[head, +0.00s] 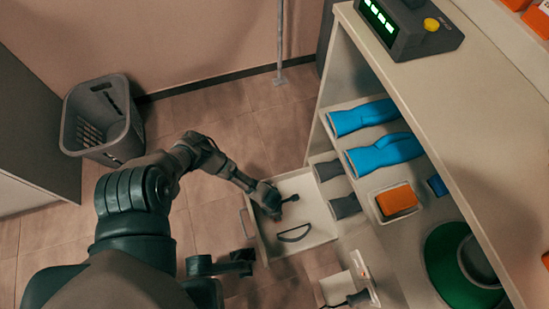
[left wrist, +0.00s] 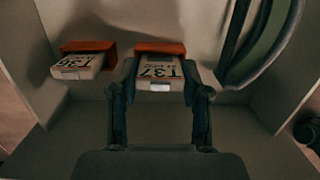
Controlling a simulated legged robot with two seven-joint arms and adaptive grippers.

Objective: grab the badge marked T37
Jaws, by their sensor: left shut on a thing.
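The badge marked T37 (left wrist: 160,72), white with black print and an orange-red end, is in the drawer in the left wrist view. My left gripper (left wrist: 160,95) has a finger on each side of it and is shut on it. A second similar badge (left wrist: 80,65) lies to the left, apart from the gripper; its last digit is hard to read. In the head view my left gripper (head: 275,203) reaches into the open pale drawer (head: 322,212), and the badges cannot be made out there.
A dark curved item (head: 294,234) lies in the drawer, and shows at the wrist view's upper right (left wrist: 262,45). A grey basket (head: 100,122) stands on open floor.

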